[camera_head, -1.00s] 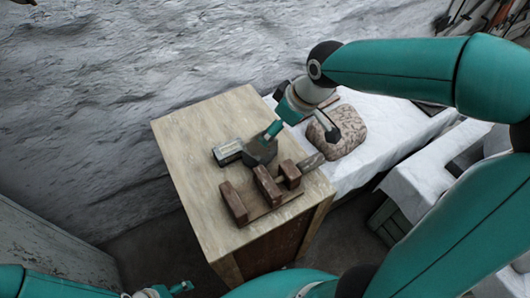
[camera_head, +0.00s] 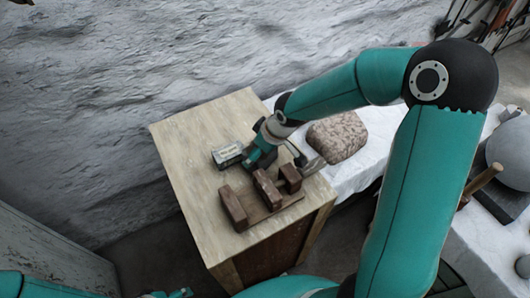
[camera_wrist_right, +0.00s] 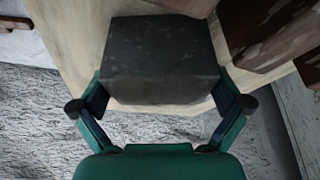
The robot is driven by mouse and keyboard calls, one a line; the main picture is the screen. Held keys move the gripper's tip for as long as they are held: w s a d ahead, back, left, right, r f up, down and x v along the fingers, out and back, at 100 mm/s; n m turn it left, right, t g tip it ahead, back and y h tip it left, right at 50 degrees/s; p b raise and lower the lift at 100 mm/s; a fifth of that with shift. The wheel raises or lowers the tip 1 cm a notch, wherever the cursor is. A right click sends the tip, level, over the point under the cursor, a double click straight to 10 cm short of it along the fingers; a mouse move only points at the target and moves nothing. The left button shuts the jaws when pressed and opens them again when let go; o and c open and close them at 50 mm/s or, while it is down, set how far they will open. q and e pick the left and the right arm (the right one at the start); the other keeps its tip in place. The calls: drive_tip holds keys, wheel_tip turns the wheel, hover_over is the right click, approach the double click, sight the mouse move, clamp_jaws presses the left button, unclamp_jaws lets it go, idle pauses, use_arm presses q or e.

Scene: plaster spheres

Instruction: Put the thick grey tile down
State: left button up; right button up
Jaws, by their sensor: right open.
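The thick grey tile (camera_wrist_right: 160,55) is a dark grey slab. In the right wrist view it lies over the pale wooden top of the bench (camera_head: 190,135), and whether it rests flat there I cannot tell. My right gripper (camera_wrist_right: 160,92) is open, with one finger at each side of the tile's near end; contact is not clear. In the head view the right gripper (camera_head: 270,158) is low over the bench. My left gripper (camera_head: 172,293) is barely in view at the bottom edge, its jaws unclear.
Several brown wooden blocks (camera_head: 232,208) stand close in front of the right gripper. A speckled stone (camera_head: 337,137) lies on the white cloth at right. A grey sphere (camera_head: 510,155) is farther right. The bench's left part is clear.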

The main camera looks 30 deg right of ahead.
drive_tip(key=shift+x, duration=1.1)
drive_tip(key=c, duration=1.3)
drive_tip(key=shift+r, duration=0.1)
drive_tip(key=shift+c, duration=0.8)
drive_tip(key=shift+w+r, duration=0.1)
drive_tip(key=shift+r, duration=0.05)
